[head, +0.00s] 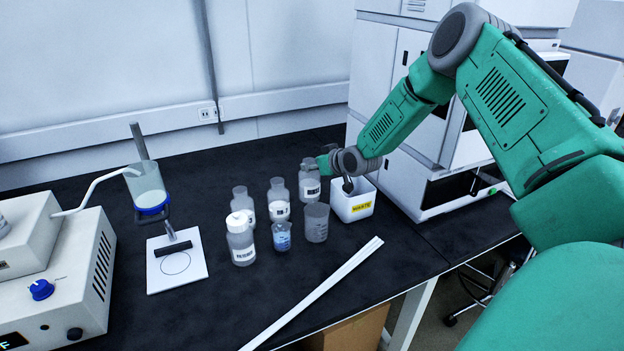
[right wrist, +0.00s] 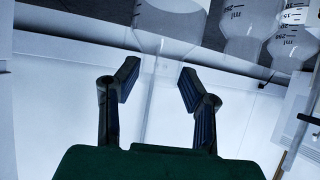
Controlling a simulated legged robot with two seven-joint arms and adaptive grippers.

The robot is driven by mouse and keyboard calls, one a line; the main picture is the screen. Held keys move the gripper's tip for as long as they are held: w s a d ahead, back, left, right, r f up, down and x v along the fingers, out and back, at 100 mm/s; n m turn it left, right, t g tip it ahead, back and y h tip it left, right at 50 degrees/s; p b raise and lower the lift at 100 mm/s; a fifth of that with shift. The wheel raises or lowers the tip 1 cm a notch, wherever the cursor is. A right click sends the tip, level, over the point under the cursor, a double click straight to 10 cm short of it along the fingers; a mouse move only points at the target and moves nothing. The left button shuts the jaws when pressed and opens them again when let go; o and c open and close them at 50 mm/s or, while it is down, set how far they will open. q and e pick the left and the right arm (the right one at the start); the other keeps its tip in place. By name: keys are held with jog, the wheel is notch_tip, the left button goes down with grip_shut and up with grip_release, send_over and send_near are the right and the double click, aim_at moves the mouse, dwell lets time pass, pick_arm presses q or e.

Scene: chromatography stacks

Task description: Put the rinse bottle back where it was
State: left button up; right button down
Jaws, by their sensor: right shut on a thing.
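My right gripper (head: 322,163) is shut on a clear, labelled bottle, the rinse bottle (head: 311,186), at its upper part. The bottle looks upright, just left of the white waste bin; I cannot tell whether its base touches the bench. In the right wrist view the two fingers (right wrist: 160,82) stand apart with a clear, see-through shape between them. Other bottles stand to the left: one at the back (head: 242,199), a labelled one (head: 279,202) and a white-capped one (head: 240,242). My left gripper is not in view.
The white waste bin (head: 353,206) has a yellow label. A grey beaker (head: 316,224) and a beaker with blue liquid (head: 282,237) stand in front. A white rod (head: 318,290) lies near the front edge.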

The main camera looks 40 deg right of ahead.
aim_at(316, 175)
jog(key=f, duration=0.2)
jog(key=d+f, duration=0.1)
jog(key=f, duration=0.1)
jog(key=shift+s, duration=0.1)
jog(key=shift+d+f, duration=0.15)
jog(key=shift+d, duration=0.05)
jog(key=c, duration=1.3)
grip_release()
jog(key=shift+c, duration=0.2)
jog(key=o, duration=0.3)
jog(key=shift+a, duration=0.2)
jog(key=shift+a+r, duration=0.2)
jog(key=shift+a, duration=0.15)
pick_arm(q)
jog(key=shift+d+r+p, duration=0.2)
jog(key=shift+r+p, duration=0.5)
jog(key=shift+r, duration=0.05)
pick_arm(e)
jog(key=v, duration=1.2)
jog(key=shift+d, duration=0.1)
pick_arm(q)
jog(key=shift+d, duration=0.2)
pick_arm(e)
jog(key=shift+d+f, duration=0.15)
jog(key=shift+d, duration=0.1)
